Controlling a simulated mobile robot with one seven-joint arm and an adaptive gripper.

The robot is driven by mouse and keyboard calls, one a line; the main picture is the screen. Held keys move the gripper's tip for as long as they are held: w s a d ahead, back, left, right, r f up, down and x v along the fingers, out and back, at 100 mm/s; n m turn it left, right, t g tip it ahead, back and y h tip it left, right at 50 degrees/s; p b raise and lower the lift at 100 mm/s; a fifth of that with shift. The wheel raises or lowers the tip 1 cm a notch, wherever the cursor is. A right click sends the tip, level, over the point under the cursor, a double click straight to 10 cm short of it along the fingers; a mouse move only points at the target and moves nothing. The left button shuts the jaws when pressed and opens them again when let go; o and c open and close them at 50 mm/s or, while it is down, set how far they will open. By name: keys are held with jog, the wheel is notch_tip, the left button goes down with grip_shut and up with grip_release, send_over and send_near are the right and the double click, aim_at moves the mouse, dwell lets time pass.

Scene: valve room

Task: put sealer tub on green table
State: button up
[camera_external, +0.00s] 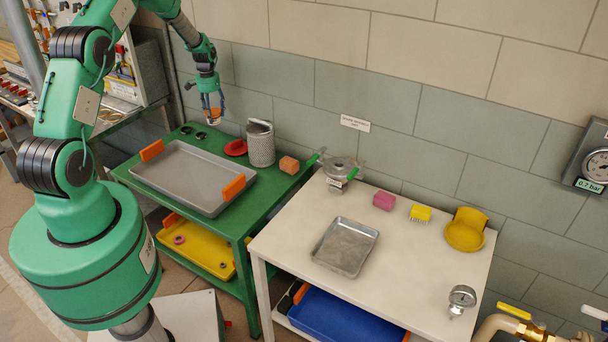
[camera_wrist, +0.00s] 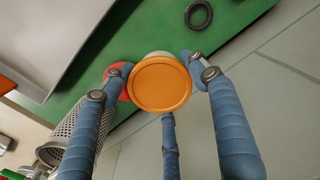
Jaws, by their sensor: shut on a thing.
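The sealer tub (camera_wrist: 160,84), with a round orange lid and a pale body below it, is between the fingers of my gripper (camera_wrist: 157,70). My gripper is shut on it. In the external view, my gripper (camera_external: 212,103) holds the tub (camera_external: 214,115) in the air above the back part of the green table (camera_external: 250,216). The wrist view shows the green tabletop (camera_wrist: 140,30) beneath the tub. The tub's underside is hidden in the wrist view.
On the green table are a grey tray (camera_external: 185,178) with orange handles, a red item (camera_external: 236,147), a perforated metal cylinder (camera_external: 261,145), an orange block (camera_external: 289,165) and black rings (camera_external: 200,135). The wall is close behind. A white table (camera_external: 400,255) stands to the right.

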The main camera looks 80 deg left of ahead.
jog(key=shift+f, duration=0.55)
send_over(217, 143)
jog(key=shift+w+f, duration=0.1)
jog(key=shift+f, duration=3)
jog(key=shift+f, duration=0.15)
jog(key=shift+f+b, duration=0.3)
jog(key=shift+f, duration=1.45)
jog(key=shift+f, duration=0.15)
jog(key=o, duration=1.4)
jog(key=shift+c, duration=0.2)
